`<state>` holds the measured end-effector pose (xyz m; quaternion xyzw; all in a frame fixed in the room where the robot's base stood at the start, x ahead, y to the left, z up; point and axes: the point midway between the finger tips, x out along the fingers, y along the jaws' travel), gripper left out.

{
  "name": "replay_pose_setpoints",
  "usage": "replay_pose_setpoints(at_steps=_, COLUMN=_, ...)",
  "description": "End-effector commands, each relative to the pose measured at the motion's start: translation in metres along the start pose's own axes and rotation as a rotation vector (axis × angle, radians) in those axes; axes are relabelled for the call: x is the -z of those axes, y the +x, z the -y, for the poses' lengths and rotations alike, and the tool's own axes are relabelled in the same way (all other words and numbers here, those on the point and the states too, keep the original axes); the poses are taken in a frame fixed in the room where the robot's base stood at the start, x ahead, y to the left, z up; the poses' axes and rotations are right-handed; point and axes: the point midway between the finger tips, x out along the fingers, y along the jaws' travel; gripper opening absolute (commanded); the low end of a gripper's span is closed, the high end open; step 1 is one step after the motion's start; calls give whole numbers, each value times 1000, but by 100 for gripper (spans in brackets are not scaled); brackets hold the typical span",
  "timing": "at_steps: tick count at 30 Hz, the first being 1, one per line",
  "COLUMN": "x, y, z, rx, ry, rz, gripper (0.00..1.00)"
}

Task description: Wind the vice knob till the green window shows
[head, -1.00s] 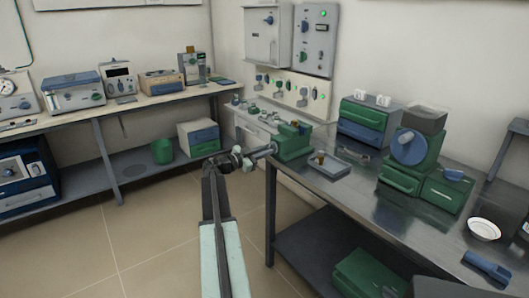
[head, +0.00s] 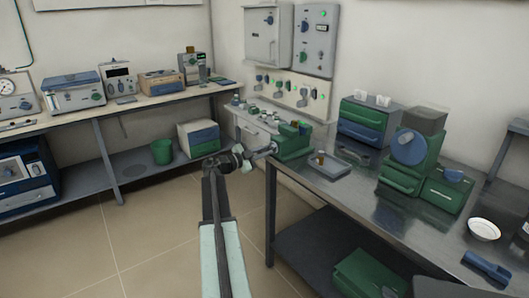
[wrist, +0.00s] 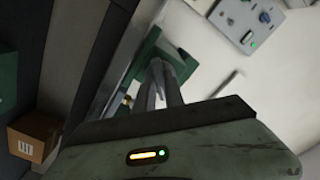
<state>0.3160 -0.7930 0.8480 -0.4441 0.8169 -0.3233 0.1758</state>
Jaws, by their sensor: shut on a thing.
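The green vice (head: 293,143) stands at the near left corner of the steel bench, its knob side facing left toward my arm. My gripper (head: 266,151) reaches it from the left and is shut at the knob. The knob itself is mostly hidden by the fingers. In the wrist view my gripper's fingers (wrist: 160,82) are close together and point at the green vice body (wrist: 147,58). I cannot make out any green window on the vice in either view.
A grey tray (head: 326,168) lies right of the vice. A green and blue machine (head: 409,148) and a drawer box (head: 364,124) stand farther right. Wall panels (head: 313,40) hang behind. A cardboard box (wrist: 35,136) shows in the wrist view. Floor at left is clear.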

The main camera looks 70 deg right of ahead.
Motion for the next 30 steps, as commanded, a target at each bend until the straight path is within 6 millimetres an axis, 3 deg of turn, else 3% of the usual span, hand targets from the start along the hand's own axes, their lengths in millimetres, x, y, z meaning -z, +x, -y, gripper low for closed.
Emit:
replay_pose_setpoints(at_steps=4, x=-2, y=-1, z=4, rx=9, ry=-2, rz=6, gripper=0)
replay_pose_setpoints(at_steps=5, x=-2, y=-1, z=4, rx=9, ry=-2, rz=6, gripper=16)
replay_pose_setpoints(at_steps=7, x=-2, y=-1, z=3, rx=9, ry=-2, rz=6, gripper=35)
replay_pose_setpoints(at_steps=17, x=-1, y=-2, z=2, rx=5, ry=-2, rz=4, gripper=35)
replay_pose_setpoints(at_steps=30, x=-2, y=-74, z=2, rx=7, ry=-2, rz=5, gripper=35)
